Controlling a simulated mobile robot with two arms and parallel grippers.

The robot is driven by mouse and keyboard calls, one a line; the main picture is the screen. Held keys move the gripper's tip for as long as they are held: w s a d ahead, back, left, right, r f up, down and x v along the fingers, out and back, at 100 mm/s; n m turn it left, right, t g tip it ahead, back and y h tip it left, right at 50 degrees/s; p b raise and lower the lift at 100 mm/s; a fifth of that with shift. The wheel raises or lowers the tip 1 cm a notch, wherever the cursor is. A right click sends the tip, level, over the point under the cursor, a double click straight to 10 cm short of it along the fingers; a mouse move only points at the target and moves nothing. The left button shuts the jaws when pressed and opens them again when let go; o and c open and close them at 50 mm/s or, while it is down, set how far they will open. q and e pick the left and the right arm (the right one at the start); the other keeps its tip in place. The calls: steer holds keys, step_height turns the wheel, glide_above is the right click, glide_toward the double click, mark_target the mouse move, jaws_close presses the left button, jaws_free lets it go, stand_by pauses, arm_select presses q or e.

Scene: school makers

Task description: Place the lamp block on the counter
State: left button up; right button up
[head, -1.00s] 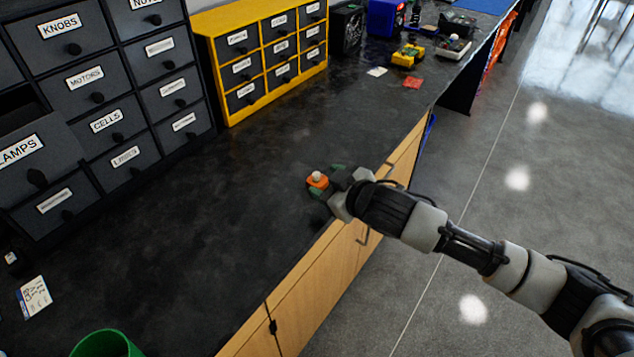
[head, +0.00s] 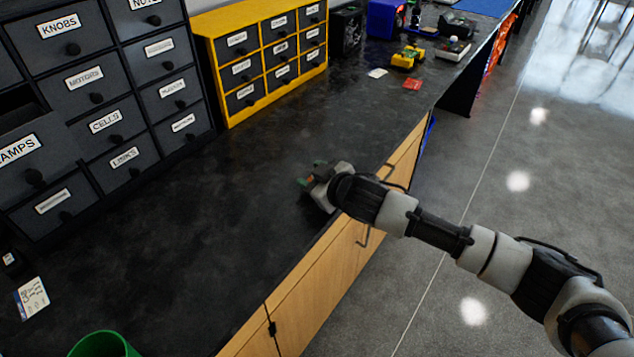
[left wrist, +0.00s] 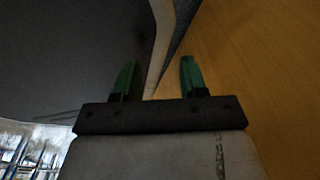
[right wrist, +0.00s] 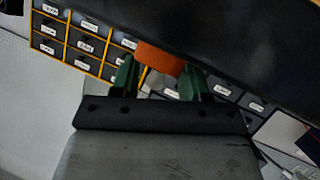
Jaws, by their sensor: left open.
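The lamp block (right wrist: 158,58) is orange. In the right wrist view it sits between the green fingertips of my right gripper (right wrist: 157,77), which is shut on it. In the head view my right gripper (head: 312,180) is low at the front part of the dark counter (head: 215,225), and only a sliver of orange shows between its fingers. I cannot tell whether the block touches the counter. My left gripper (left wrist: 158,78) is open and empty in the left wrist view, near a wooden surface; it is out of the head view.
A dark drawer cabinet (head: 95,85) with one drawer pulled out stands at the left. A yellow drawer unit (head: 265,55) is at the back. A green container (head: 104,344) and a card (head: 32,298) are near the front left. The middle of the counter is clear.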

steer(key=shift+c, duration=1.3)
steer(key=shift+r, duration=0.1)
